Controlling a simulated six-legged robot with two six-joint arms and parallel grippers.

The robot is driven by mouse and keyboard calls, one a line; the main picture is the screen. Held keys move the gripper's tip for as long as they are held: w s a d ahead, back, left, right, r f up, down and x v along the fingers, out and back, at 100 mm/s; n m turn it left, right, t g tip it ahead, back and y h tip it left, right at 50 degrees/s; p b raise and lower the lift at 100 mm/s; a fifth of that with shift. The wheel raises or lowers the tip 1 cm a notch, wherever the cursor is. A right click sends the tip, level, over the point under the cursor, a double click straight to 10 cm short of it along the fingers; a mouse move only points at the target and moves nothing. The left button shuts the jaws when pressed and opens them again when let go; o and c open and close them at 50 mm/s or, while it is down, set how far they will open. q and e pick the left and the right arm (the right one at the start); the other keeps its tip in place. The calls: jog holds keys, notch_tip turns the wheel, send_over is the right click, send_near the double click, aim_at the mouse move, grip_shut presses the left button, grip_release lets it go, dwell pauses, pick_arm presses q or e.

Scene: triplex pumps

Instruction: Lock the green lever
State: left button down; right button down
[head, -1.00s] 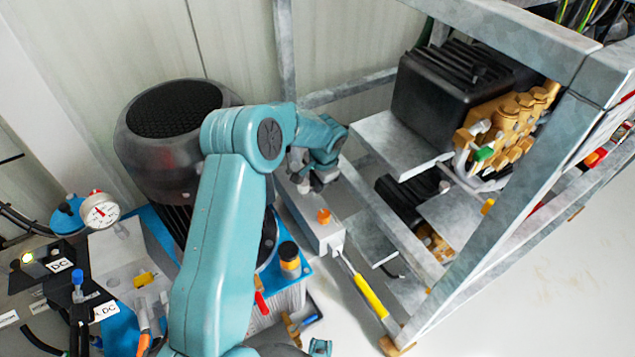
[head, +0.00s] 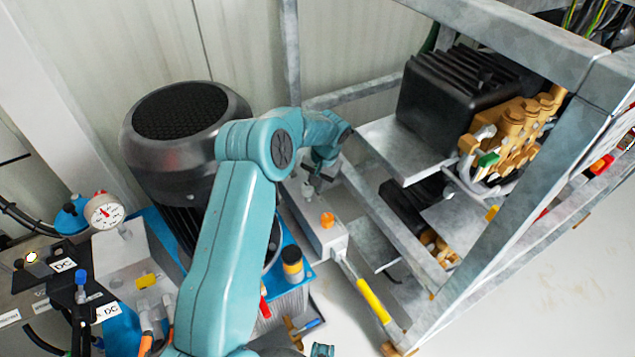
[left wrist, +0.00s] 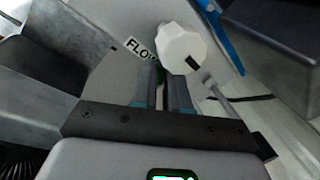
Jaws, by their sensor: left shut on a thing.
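My left gripper (head: 318,186) reaches down from the teal arm onto the grey box beam beside the motor, behind an orange knob (head: 327,220). In the left wrist view its two fingers (left wrist: 161,82) are nearly together, just left of a white knob (left wrist: 181,48) and over a "FLOW" label (left wrist: 141,50). A thin greenish sliver shows between the fingers; it appears to be the green lever (left wrist: 160,80), almost wholly hidden by them. The lever's angle cannot be told. My right gripper does not show.
A black motor (head: 185,150) stands left of the arm. A metal frame (head: 500,215) with a black and brass pump (head: 455,100) is on the right. A yellow-sleeved rod (head: 372,300) runs from the beam. A pressure gauge (head: 105,212) is at left.

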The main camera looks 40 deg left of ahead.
pick_arm(q)
jog(key=shift+a, duration=0.1)
dwell(0.3)
jog(key=c, duration=1.1)
grip_release()
jog(key=d+r+p, duration=0.1)
jog(key=r, duration=0.4)
jog(key=d+r+p, duration=0.1)
jog(key=r+p, duration=0.1)
jog(key=r, duration=0.3)
jog(key=w+d+r+p, duration=0.1)
jog(key=r+p, duration=0.1)
jog(key=r, duration=0.4)
